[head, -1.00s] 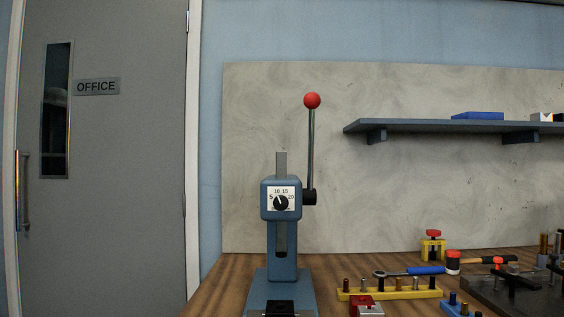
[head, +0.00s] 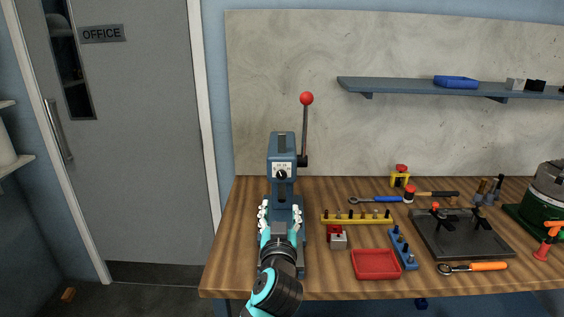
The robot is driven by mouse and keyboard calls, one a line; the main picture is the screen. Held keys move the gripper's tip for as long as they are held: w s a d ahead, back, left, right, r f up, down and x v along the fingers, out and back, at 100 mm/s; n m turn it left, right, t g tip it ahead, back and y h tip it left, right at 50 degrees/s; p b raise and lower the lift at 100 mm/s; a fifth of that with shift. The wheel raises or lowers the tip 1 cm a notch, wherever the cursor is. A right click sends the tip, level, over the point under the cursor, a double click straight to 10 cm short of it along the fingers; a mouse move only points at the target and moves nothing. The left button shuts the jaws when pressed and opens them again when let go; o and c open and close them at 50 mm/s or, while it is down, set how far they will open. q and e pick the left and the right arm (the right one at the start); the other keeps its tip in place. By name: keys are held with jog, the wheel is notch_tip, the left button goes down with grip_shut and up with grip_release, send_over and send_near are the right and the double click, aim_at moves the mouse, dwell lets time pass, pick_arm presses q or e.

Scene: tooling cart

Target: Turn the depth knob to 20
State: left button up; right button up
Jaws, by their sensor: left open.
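The depth knob (head: 282,174) is a small black dial on a white scale plate on the front of the blue arbor press (head: 283,147). The scale numbers are too small to read now. The press stands upright at the left part of the bench, its lever with a red ball (head: 306,98) pointing up. My left gripper (head: 281,203) is open in front of the press, below the knob and apart from it in the picture. It hides part of the press base. My right gripper is not in view.
On the wooden bench (head: 232,240) right of the press are a yellow rack (head: 357,218), a red tray (head: 376,264), a blue rack (head: 402,248), a dark plate (head: 460,236) and ratchets. A shelf (head: 430,89) hangs behind. Bench left of the press is clear.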

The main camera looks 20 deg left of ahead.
aim_at(281, 177)
pick_arm(q)
jog(key=p+x, duration=0.1)
jog(key=x, duration=0.5)
jog(key=p+x, duration=0.1)
jog(key=x, duration=0.5)
jog(key=p+x, duration=0.1)
jog(key=x, duration=0.4)
jog(key=shift+w+a+f, duration=0.15)
jog(key=shift+w+f, duration=0.15)
jog(key=shift+w, duration=0.1)
jog(key=shift+c, duration=0.2)
grip_shut()
